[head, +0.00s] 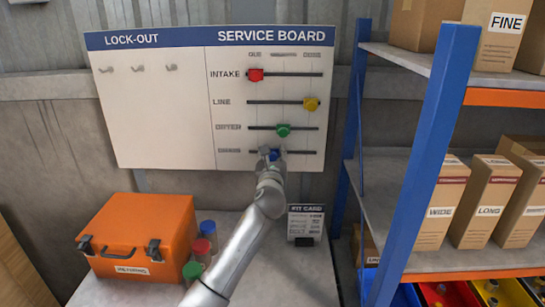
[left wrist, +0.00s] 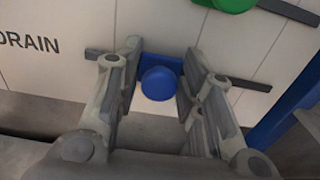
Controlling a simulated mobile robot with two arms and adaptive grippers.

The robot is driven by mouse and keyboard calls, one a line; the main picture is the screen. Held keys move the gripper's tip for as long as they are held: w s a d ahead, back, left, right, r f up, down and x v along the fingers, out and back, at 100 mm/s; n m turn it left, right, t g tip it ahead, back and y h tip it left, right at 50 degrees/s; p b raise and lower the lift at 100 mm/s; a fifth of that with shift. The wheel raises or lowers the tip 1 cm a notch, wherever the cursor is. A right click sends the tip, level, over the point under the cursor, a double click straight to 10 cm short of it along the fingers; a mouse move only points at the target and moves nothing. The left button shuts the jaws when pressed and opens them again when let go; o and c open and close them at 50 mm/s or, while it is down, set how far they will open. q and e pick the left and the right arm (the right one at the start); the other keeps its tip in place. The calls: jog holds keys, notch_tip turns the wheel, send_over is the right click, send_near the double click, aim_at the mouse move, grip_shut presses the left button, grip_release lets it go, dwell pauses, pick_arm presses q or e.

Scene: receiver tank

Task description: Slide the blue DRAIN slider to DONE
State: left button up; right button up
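The service board (head: 225,100) hangs on the wall, and its bottom row is the DRAIN row. The blue DRAIN slider (head: 274,154) sits on its dark track, near the middle and slightly toward the left. In the left wrist view the round blue knob (left wrist: 159,83) shows on its blue plate, with track visible on both sides. My left gripper (left wrist: 162,60) is open, with one finger on each side of the knob; I cannot tell whether either finger touches it. In the head view the left gripper (head: 272,160) partly hides the slider. My right gripper is not in view.
Above are the red INTAKE slider (head: 256,75) at left, the yellow LINE slider (head: 311,104) at right, and the green slider (head: 283,130) mid-track. An orange case (head: 140,235), several coloured-cap bottles (head: 208,232) and a kit card (head: 305,222) stand below. A blue-post shelf (head: 430,150) bounds the right.

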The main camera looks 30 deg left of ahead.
aim_at(309, 151)
pick_arm(q)
grip_shut()
jog(key=w+d, duration=0.2)
jog(key=d, duration=0.1)
jog(key=w+d, duration=0.1)
jog(key=d, duration=0.2)
jog(key=w+d+p, duration=0.1)
jog(key=w+d, duration=0.1)
jog(key=d, duration=0.1)
jog(key=shift+w+d, duration=0.15)
jog(key=shift+w, duration=0.2)
jog(key=o, duration=0.6)
grip_release()
jog(key=shift+o, duration=0.8)
jog(key=shift+w+d, duration=0.1)
jog(key=v, duration=1.2)
jog(key=shift+f, duration=0.1)
